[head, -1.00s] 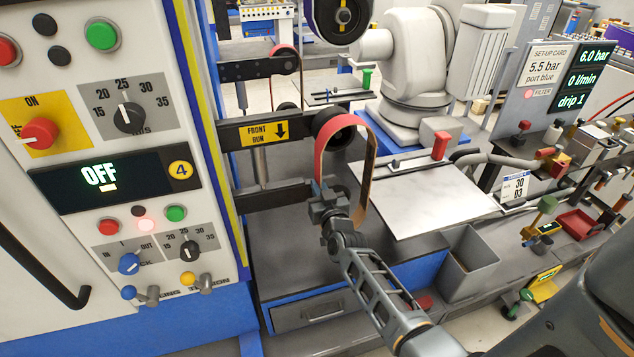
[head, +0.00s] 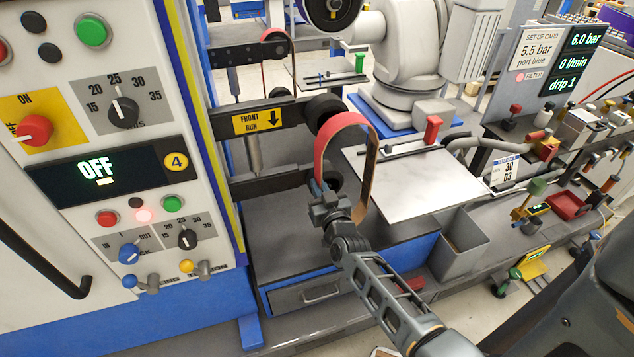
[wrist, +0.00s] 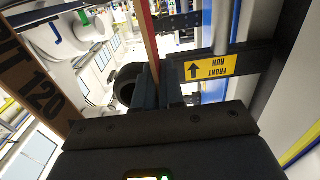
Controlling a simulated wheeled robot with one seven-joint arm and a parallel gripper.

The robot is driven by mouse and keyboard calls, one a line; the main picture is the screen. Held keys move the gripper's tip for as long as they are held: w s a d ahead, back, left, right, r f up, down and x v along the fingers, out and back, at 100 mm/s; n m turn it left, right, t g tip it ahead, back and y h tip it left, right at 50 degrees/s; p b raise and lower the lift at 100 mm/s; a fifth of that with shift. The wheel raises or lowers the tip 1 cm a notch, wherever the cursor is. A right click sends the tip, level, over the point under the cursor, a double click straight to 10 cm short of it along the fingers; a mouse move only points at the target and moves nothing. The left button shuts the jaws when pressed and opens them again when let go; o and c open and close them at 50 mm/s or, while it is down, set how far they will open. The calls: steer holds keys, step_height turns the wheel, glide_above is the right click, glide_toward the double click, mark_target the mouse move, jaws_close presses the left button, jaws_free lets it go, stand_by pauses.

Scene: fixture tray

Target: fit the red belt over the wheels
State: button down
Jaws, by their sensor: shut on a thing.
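The red belt (head: 340,126) is a standing loop, red outside and brown inside. My gripper (head: 319,188) is shut on its lower near side, at the left edge of the loop. In the wrist view the belt's red strip (wrist: 150,35) runs up from between my fingers (wrist: 158,88). A brown stretch with printing (wrist: 38,82) hangs at left. The upper black wheel (head: 322,105) sits at the end of the arm marked FRONT RUN, left of and behind the loop's top. The lower black wheel (head: 333,177) is partly hidden by belt and gripper. The belt appears beside the wheels; contact is unclear.
The control panel (head: 95,168) reads OFF at left. A pale plate (head: 415,185) with a red-handled clamp (head: 432,129) lies right of the belt, above a grey bin (head: 460,245). A second wheel arm (head: 245,54) stands behind.

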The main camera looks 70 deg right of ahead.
steer(key=shift+s+a, duration=0.25)
steer(key=shift+a, duration=0.05)
steer(key=shift+v, duration=3)
steer(key=shift+w+d, duration=0.1)
steer(key=b+x, duration=0.1)
steer(key=x, duration=0.7)
steer(key=shift+w+d, duration=0.2)
steer(key=shift+d, duration=0.15)
stand_by(0.6)
steer(key=shift+w+d, duration=0.15)
stand_by(0.4)
steer(key=shift+w+d, duration=0.2)
steer(key=shift+d, duration=0.05)
steer(key=shift+w+b, duration=0.1)
steer(key=shift+b, duration=0.2)
steer(key=shift+b+x, duration=0.3)
steer(key=shift+x, duration=1.15)
